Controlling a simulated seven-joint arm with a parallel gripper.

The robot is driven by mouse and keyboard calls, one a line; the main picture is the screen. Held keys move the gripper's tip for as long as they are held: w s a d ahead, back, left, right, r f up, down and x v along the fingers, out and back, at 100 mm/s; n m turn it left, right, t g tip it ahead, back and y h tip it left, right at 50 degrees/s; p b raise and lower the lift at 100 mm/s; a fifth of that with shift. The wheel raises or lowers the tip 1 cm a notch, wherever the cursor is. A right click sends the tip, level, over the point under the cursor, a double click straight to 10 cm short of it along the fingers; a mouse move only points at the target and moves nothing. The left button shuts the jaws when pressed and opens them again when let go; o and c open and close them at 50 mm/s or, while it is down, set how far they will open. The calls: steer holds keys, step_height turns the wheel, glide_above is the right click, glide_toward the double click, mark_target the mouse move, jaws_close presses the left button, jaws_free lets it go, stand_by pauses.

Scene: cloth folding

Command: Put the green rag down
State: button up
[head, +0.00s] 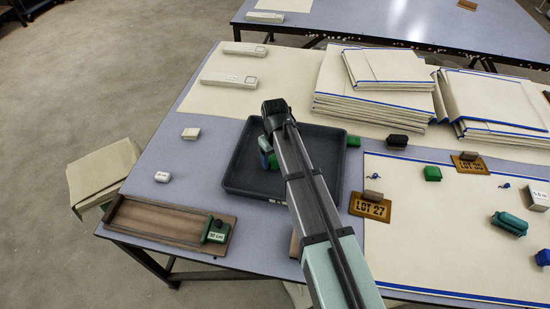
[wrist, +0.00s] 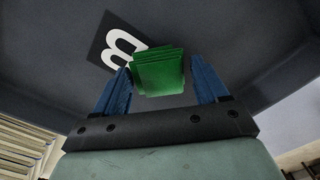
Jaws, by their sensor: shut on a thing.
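The green rag (wrist: 158,72) is a small folded bundle with stacked layers. It sits between the two blue fingers of my gripper (wrist: 160,80), which is shut on it. In the head view a bit of the green rag (head: 274,160) shows below my gripper (head: 268,158), partly hidden by the arm. Both are over the dark grey tray (head: 238,135), left of its middle. The wrist view shows a white letter on a black label on the tray floor, partly behind the rag. I cannot tell whether the rag touches the floor.
A green block (head: 432,173) and a black block (head: 397,141) lie right of the tray. LOT 27 (head: 370,208) and LOT 30 (head: 469,166) plates lie nearby. Folded cloth stacks (head: 370,100) stand behind. A wooden tray (head: 165,222) is at the front left.

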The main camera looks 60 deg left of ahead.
mark_target(275, 159)
steer(key=shift+f, duration=0.4)
steer(key=o, duration=1)
steer(key=shift+f, duration=0.1)
step_height(275, 159, up, 12)
steer(key=shift+c, duration=0.4)
